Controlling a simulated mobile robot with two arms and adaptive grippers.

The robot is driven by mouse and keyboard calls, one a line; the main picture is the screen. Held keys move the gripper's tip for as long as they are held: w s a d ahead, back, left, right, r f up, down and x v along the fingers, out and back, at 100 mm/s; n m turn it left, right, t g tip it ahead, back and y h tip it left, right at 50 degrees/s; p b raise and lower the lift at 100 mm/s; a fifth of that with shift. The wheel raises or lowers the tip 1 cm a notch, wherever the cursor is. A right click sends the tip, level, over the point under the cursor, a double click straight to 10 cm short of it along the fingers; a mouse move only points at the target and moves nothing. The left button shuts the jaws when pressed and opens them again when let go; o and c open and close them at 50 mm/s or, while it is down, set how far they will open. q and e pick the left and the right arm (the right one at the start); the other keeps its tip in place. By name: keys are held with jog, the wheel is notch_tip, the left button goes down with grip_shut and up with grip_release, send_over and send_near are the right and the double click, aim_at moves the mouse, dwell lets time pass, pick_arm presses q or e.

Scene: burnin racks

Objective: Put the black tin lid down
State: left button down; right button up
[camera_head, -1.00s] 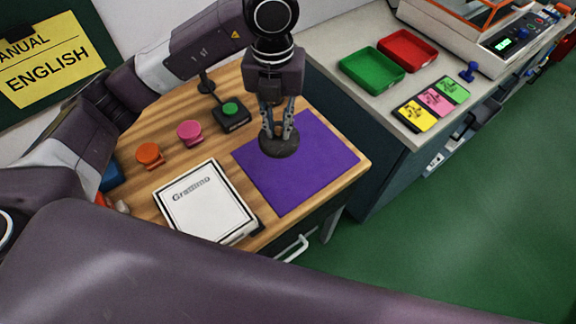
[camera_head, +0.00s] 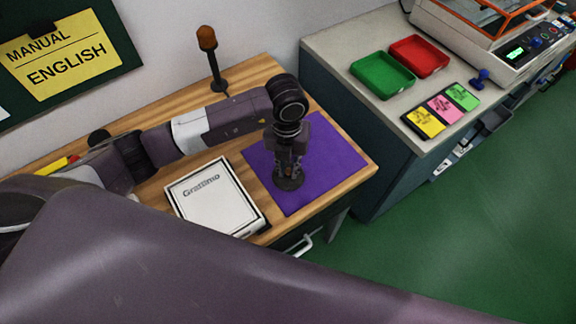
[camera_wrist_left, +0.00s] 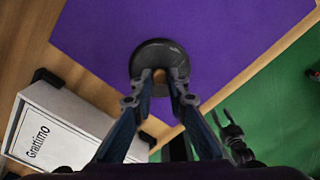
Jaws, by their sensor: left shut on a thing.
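The black tin lid (camera_head: 287,184) is a dark round disc over the front part of the purple mat (camera_head: 335,160). My left gripper (camera_head: 289,174) points down and is shut on it. In the left wrist view the lid (camera_wrist_left: 158,52) sits at the fingertips of the gripper (camera_wrist_left: 160,82), with purple mat (camera_wrist_left: 235,40) around its far side. I cannot tell whether the lid touches the mat. In that view a dark claw on the right, which looks like my right gripper (camera_wrist_left: 222,118), has its fingers apart over the green floor.
A white Grattimo box (camera_head: 212,200) lies left of the mat on the wooden desk (camera_head: 262,72). The side counter (camera_head: 335,47) holds green (camera_head: 382,75) and red (camera_head: 418,56) trays. The mat's right part is bare.

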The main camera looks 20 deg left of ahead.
aim_at(288, 171)
pick_arm(q)
jog(key=shift+f, duration=0.25)
jog(key=c, duration=2.2)
grip_release()
jog(key=shift+r, duration=0.1)
jog(key=o, duration=0.3)
pick_arm(e)
jog(key=shift+a+f, duration=0.1)
jog(key=shift+a, duration=0.3)
pick_arm(q)
jog(key=shift+r, duration=0.2)
notch_tip(288, 171, up, 12)
jog(key=b, duration=0.2)
jog(key=shift+b, duration=0.4)
pick_arm(e)
jog(key=f, duration=0.2)
jog(key=shift+d+f, duration=0.3)
